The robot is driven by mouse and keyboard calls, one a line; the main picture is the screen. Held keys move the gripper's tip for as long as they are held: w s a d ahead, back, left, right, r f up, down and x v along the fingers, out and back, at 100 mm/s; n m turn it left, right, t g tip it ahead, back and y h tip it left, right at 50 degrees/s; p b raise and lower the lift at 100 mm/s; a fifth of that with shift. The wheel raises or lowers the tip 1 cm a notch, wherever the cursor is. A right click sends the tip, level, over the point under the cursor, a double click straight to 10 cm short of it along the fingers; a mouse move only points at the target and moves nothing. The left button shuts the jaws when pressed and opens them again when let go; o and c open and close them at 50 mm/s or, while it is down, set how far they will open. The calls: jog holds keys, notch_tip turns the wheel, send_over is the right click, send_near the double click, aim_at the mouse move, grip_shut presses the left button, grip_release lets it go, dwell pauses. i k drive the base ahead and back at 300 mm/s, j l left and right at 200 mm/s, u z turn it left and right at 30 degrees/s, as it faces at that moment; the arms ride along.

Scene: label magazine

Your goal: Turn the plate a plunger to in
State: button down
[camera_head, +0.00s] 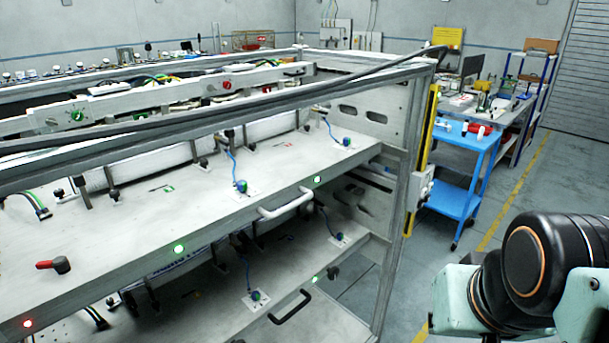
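A large grey metal frame holds stacked white plates. On the upper plate (130,232), a red-handled knob with a dark base (53,264) stands at the front left, its handle pointing left. Small blue-topped fittings on white pads stand on the same plate, one in the middle (240,186) and one at the right (346,141). A lower plate (205,292) has similar fittings. I see no readable label, so I cannot tell which part is the plate a plunger or its position. My gripper is out of view; only my arm shows at lower right.
The upper plate's front edge has green lights (178,249), a red light (28,323) and a pale handle (287,204). A frame post (402,190) stands at the right. Beyond are a blue cart (462,165) and clear floor (520,180).

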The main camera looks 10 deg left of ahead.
aim_at(60, 264)
jog(key=j+u, duration=0.1)
jog(key=u, duration=2.15)
